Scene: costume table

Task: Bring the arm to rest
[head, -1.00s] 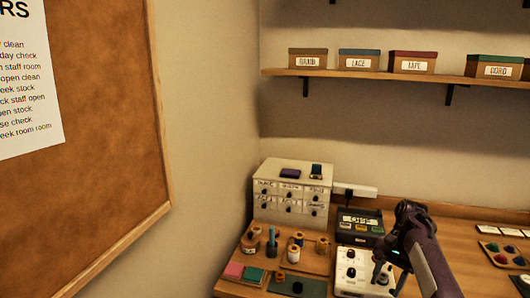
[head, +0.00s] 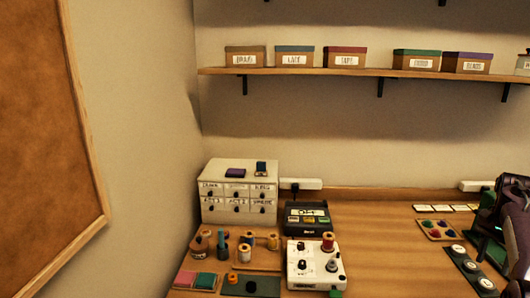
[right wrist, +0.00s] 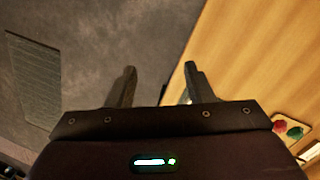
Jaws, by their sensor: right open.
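My right gripper (head: 488,232) is at the right edge of the head view, above the right part of the wooden table (head: 375,235); most of its arm is cut off by the frame. In the right wrist view the gripper (right wrist: 160,72) has its two fingers apart with nothing between them. One finger is over the grey floor (right wrist: 100,45), the other near the table's edge. My left gripper is in no view.
A white device (head: 303,272) with knobs, a dark box with a display (head: 308,219), a white drawer unit (head: 240,197) and several spools stand at the left. A tray of coloured pieces (head: 438,230) is near my right gripper. Labelled boxes line a shelf (head: 360,72). The table's middle is clear.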

